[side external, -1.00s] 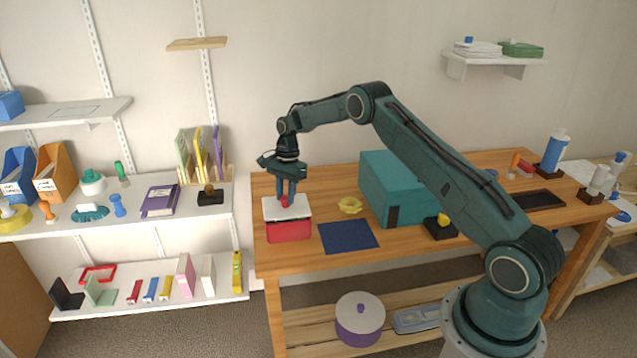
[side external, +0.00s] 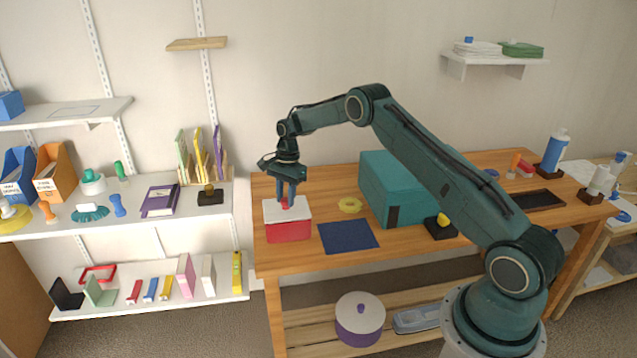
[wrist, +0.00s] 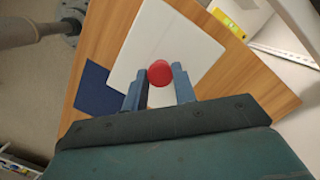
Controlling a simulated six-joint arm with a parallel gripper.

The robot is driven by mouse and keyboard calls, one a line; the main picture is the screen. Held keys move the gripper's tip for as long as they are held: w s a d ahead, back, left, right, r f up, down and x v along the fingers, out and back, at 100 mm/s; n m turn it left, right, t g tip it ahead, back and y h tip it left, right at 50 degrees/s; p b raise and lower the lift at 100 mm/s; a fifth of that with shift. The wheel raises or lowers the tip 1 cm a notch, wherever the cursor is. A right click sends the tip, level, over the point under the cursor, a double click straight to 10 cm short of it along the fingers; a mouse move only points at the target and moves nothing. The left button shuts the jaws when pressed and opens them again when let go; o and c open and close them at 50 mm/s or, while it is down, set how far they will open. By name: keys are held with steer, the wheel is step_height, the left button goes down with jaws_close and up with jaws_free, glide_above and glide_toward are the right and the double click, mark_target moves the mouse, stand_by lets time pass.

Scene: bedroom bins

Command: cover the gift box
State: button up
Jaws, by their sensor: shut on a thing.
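The red gift box (side external: 289,233) stands at the left end of the wooden table. Its white lid (side external: 301,212), with a red knob (side external: 284,204), lies flat on top and appears to rest on the rim. My gripper (side external: 286,198) points straight down over the lid and is shut on the red knob. In the wrist view, the knob (wrist: 160,72) sits between my blue fingers (wrist: 158,88), with the white lid (wrist: 190,45) under it. The lid hides the inside of the box.
A dark blue mat (side external: 348,236) lies right of the box, with a yellow ring-shaped thing (side external: 350,205) behind it. A large teal box (side external: 392,187) stands farther right. White shelves (side external: 140,232) with stationery are close on the left. The table's front edge is just before the box.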

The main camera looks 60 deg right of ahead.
steer(key=shift+f, duration=0.2)
steer(key=o, duration=1)
steer(key=shift+o, duration=0.2)
steer(key=shift+r, duration=0.1)
step_height(320, 180, up, 13)
steer(key=d, duration=0.2)
steer(key=shift+r, duration=0.15)
steer(key=shift+r, duration=0.1)
stand_by(0.5)
